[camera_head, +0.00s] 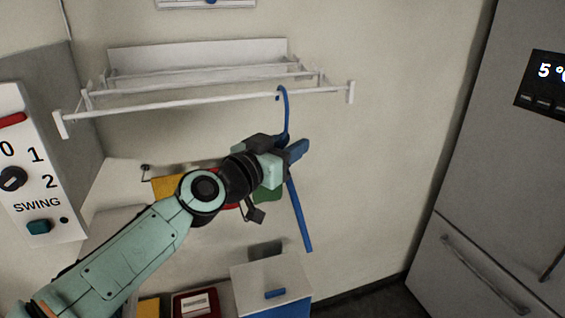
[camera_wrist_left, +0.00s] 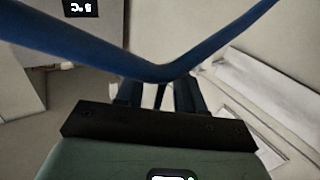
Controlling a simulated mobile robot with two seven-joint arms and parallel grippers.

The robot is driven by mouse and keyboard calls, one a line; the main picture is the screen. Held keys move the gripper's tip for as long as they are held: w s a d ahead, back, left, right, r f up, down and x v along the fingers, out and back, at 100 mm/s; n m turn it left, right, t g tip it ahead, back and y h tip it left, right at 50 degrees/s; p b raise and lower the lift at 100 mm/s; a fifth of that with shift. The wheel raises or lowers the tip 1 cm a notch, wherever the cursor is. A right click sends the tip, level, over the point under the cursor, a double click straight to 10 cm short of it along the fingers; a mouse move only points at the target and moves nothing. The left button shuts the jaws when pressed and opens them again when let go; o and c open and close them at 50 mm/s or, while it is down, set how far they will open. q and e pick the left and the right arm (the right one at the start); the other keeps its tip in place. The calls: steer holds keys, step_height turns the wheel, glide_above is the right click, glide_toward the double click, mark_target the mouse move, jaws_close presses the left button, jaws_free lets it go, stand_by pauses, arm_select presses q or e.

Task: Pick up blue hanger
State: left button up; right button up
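A blue hanger (camera_head: 300,216) hangs by its hook from the front rail of a white wall rack (camera_head: 200,102). One arm of it slants down right below my left gripper; its middle is hidden behind the gripper. My left gripper (camera_head: 294,151) is at the hanger's upper part, just below the hook. In the left wrist view, the hanger (camera_wrist_left: 70,50) crosses in a wide V in front of my gripper fingers (camera_wrist_left: 159,95). The fingers stand apart, with light gaps between them around what looks like the hanger's stem. Firm contact is not visible. My right gripper is in neither view.
A control panel (camera_head: 40,165) stands at the left and a grey fridge (camera_head: 480,180) at the right. A white-topped box (camera_head: 272,284) is below the gripper. Yellow, red and green items (camera_head: 268,195) are partly hidden behind my arm. The wall right of the hanger is clear.

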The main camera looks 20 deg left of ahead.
arm_select(q)
steer(key=shift+s, duration=0.15)
steer(key=shift+c, duration=0.3)
jaws_close()
